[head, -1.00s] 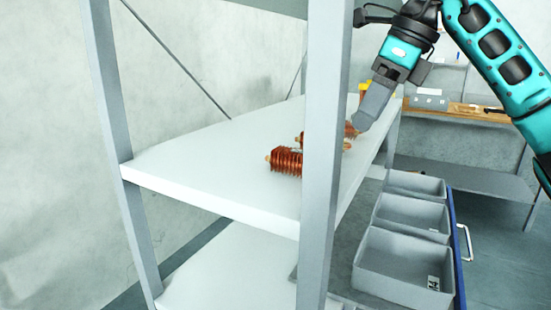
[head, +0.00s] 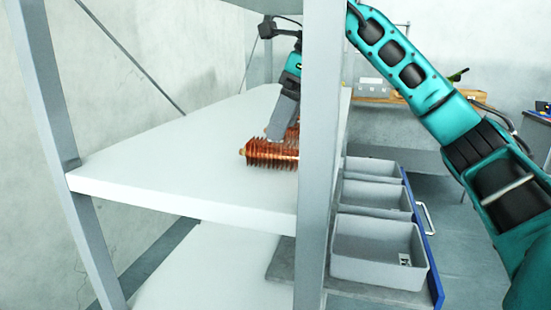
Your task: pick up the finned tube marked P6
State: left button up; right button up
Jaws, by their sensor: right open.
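A copper finned tube (head: 268,154) lies on the white shelf (head: 170,165), close to the grey upright. At least one more copper finned tube shows in part just behind it. No P6 mark can be read on either, so I cannot tell which is P6. My right gripper (head: 277,133) points down at the tubes from behind the near one, with its tips close to it; whether they touch cannot be told. It is open and holds nothing that I can see. The upright hides part of my right arm and the tubes' right ends. My left gripper is not in view.
A grey shelf upright (head: 322,150) stands in front of my right arm. Several grey bins (head: 378,250) sit to the right, below shelf height. A wooden-topped bench (head: 375,95) is at the back. The left part of the shelf is bare.

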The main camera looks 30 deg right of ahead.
aim_at(276, 146)
jog(key=x, duration=0.3)
jog(key=b+x, duration=0.1)
jog(key=x, duration=0.2)
jog(key=shift+d, duration=0.25)
jog(key=shift+r, duration=0.1)
jog(key=c, duration=1.3)
